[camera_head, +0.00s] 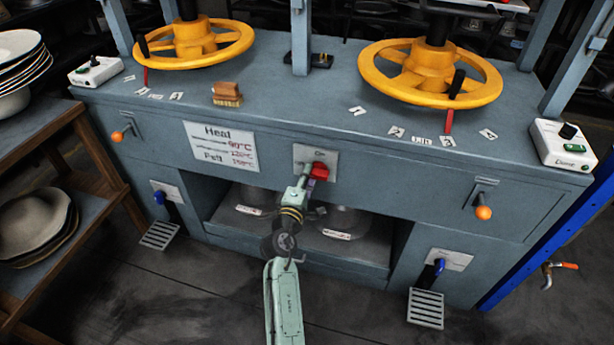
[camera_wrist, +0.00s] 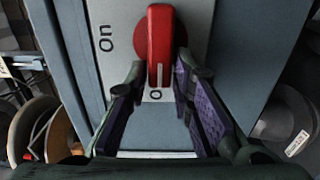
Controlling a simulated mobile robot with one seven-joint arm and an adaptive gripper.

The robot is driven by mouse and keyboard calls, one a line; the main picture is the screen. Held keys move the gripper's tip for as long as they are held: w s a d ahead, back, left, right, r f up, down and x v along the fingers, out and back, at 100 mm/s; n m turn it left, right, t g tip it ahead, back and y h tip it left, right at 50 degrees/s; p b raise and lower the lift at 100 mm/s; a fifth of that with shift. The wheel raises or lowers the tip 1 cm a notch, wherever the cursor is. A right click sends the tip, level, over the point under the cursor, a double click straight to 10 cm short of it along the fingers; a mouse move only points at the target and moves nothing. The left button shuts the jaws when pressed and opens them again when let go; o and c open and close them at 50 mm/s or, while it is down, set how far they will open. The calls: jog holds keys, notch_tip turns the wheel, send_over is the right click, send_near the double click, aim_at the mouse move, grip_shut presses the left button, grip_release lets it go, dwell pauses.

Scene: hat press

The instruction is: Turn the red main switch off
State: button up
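The red main switch (camera_head: 320,171) is a round knob with a raised bar handle on a pale plate (camera_head: 302,152) marked "On", at the middle of the press front. In the wrist view the switch (camera_wrist: 160,45) has its bar upright in the picture. The bar's white line points down toward a partly hidden mark that looks like an "O"; "On" is at the left. My gripper (camera_head: 304,172) is at the switch. In the wrist view its fingers (camera_wrist: 160,72) are apart, one on each side of the bar's lower end, with small gaps visible. It looks open and empty.
Two yellow handwheels (camera_head: 430,70) and a wooden brush (camera_head: 227,94) are on the press top. Orange-tipped levers (camera_head: 483,212) stick out from the front at both sides. Below the switch is an open recess (camera_head: 250,200). A plate shelf (camera_head: 60,150) stands at the left.

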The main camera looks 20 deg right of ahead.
jog(key=shift+o, duration=1.4)
jog(key=shift+s+a, duration=0.1)
jog(key=v, duration=1.1)
jog(key=shift+s+a, duration=0.25)
jog(key=shift+s, duration=0.05)
